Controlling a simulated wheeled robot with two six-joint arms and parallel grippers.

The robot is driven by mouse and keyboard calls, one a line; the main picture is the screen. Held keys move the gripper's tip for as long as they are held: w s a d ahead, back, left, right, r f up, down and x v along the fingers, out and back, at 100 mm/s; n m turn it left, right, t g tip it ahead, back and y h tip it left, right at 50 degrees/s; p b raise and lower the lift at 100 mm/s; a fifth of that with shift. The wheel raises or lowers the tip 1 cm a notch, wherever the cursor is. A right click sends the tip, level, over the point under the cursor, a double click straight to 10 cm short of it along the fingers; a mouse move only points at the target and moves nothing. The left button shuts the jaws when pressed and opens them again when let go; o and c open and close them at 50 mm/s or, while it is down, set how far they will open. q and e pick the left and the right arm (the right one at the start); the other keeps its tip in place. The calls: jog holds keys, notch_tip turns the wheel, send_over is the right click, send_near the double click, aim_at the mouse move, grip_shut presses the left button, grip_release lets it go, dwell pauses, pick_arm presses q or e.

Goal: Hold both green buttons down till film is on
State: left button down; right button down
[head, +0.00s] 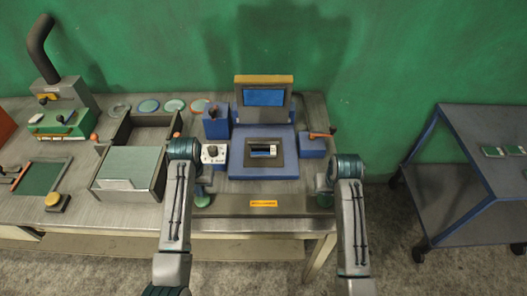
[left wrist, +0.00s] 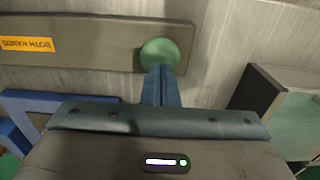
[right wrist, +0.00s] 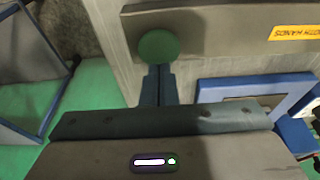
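The left green button (head: 202,201) sits on the front panel strip (head: 240,203) of the blue machine (head: 245,170); the right green button (head: 324,201) is at its other end. My left gripper (left wrist: 161,72) is shut and empty, its tips over the near edge of the left button (left wrist: 160,50) in the left wrist view. My right gripper (right wrist: 158,72) is likewise shut and empty at the right button (right wrist: 158,45). I cannot tell whether either button is pressed. A small device with a blue and white screen (head: 263,150) lies in the machine's dark nest. I cannot tell whether film is on it.
The raised lid (head: 263,82) carries a blue panel. A small lever (head: 322,135) is on the right. A separate cart (head: 485,120) with green-topped items stands at the far right, across bare floor.

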aim_at(325, 198)
jog(key=shift+s+x, duration=0.2)
jog(key=shift+x, duration=0.55)
jog(key=shift+s+x, duration=0.15)
jog(key=shift+x, duration=0.6)
pick_arm(q)
jog(key=shift+f, duration=1.6)
